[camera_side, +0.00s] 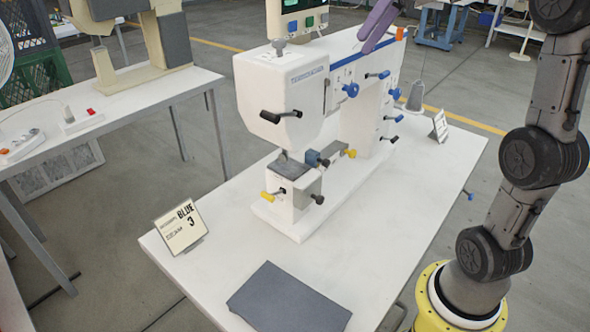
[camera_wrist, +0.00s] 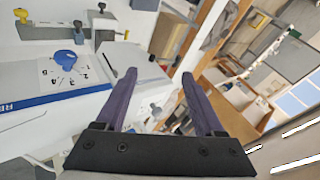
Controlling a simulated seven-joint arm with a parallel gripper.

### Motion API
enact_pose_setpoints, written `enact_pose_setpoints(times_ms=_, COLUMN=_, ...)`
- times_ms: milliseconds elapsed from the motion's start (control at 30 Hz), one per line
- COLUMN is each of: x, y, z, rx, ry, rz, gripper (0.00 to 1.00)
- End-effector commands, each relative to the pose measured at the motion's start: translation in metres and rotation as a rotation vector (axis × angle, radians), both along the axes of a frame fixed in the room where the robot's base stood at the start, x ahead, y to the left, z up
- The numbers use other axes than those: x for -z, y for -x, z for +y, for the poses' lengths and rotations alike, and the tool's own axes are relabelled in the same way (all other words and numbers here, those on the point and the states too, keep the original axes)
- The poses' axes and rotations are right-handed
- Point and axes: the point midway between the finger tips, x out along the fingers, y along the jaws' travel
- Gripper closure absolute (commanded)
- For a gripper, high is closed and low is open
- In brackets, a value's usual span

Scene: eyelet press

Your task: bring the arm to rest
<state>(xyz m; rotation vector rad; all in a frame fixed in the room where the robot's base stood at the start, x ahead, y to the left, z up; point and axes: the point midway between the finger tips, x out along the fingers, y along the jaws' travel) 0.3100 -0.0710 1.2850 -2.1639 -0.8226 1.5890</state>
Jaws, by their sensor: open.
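My gripper (camera_wrist: 158,78) is open and empty in the wrist view, its two purple fingers apart with nothing between them. In the side view, a purple finger of my gripper (camera_side: 379,24) shows at the top, above the back end of the white press (camera_side: 300,77). The press stands on a white table (camera_side: 215,286) and has several black, blue and yellow knobs and levers. In the wrist view, a blue knob (camera_wrist: 66,60) on a dial with printed numbers is at the left of the fingers. Whether the fingers touch the press cannot be told.
A card reading BLUE 3 (camera_side: 182,225) stands at the table's left edge. A dark grey sheet (camera_side: 289,302) lies at the front. A small sign (camera_side: 439,126) stands at the right. A second table (camera_side: 140,95) is at the left.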

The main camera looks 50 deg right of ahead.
Motion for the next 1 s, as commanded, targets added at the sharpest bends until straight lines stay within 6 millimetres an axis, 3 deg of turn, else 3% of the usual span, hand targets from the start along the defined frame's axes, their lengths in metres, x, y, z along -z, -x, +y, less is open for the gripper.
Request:
enact_pose_setpoints(times_ms=33, x=0.002, y=0.014, z=0.030, rx=-0.032, ry=0.039, rz=0.005, gripper=0.30)
enact_pose_setpoints(times_ms=100, x=0.010, y=0.032, z=0.060, rx=-0.048, ry=0.095, rz=0.012, gripper=0.30)
enact_pose_setpoints(times_ms=200, x=0.028, y=0.062, z=0.091, rx=-0.054, ry=0.182, rz=0.015, gripper=0.30)
enact_pose_setpoints(times_ms=333, x=0.062, y=0.102, z=0.113, rx=-0.035, ry=0.299, rz=0.001, gripper=0.30)
enact_pose_setpoints(times_ms=467, x=0.103, y=0.136, z=0.116, rx=0.008, ry=0.414, rz=-0.039, gripper=0.30)
enact_pose_setpoints(times_ms=600, x=0.150, y=0.159, z=0.104, rx=0.084, ry=0.518, rz=-0.098, gripper=0.30)
enact_pose_setpoints(times_ms=800, x=0.198, y=0.159, z=0.076, rx=0.240, ry=0.608, rz=-0.143, gripper=0.30)
enact_pose_setpoints(times_ms=1000, x=0.194, y=0.145, z=0.071, rx=0.332, ry=0.597, rz=-0.185, gripper=0.30)
